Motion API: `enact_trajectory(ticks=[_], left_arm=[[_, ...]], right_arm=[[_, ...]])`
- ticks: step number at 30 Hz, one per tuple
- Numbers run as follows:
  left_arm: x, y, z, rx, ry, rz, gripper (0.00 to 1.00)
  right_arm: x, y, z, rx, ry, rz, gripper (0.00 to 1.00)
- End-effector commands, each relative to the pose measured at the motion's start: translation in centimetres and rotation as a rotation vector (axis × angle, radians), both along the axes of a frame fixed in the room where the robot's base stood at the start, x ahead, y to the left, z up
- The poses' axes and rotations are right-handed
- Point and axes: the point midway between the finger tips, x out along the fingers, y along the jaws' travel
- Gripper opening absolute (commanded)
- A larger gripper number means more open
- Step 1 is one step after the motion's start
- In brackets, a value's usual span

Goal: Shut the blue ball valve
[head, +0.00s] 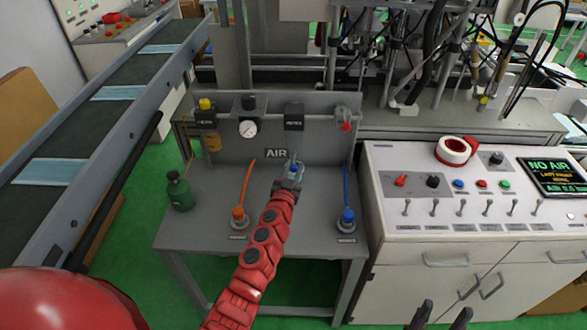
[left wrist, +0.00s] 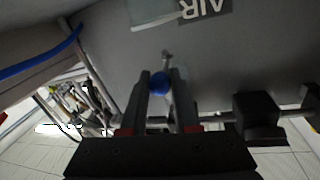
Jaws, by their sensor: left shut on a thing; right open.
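The blue ball valve (left wrist: 159,84) shows in the left wrist view as a small rounded blue part between the two fingers, with a short metal piece beyond it. My left gripper (left wrist: 159,92) is shut on it. In the head view my left gripper (head: 291,171) is at the middle of the grey air panel, below the AIR label; a bit of blue shows there, and the gripper hides most of the valve. Which way its handle lies I cannot tell. My right gripper (head: 441,312) is open and empty at the bottom edge, in front of the white cabinet.
A blue-capped fitting (head: 347,217) with a blue hose and an orange-capped fitting (head: 238,214) with an orange hose flank my left arm. A green bottle (head: 179,190) stands at left. A pressure gauge (head: 249,128) is behind. A switch console (head: 440,220) with white tape roll stands right.

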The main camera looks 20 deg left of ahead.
Motion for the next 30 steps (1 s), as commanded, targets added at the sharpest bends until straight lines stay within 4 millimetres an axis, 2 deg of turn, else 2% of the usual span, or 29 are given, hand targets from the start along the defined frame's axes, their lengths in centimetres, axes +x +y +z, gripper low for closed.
enact_trajectory(ticks=[23,30], left_arm=[[0.0,0.0,0.0,0.0,0.0,0.0,0.0],[0.1,-0.3,-0.3,0.0,-0.002,0.025,0.0]], right_arm=[[0.0,0.0,0.0,0.0,0.0,0.0,0.6],[0.0,0.0,-1.1,0.0,0.0,0.0,0.6]])
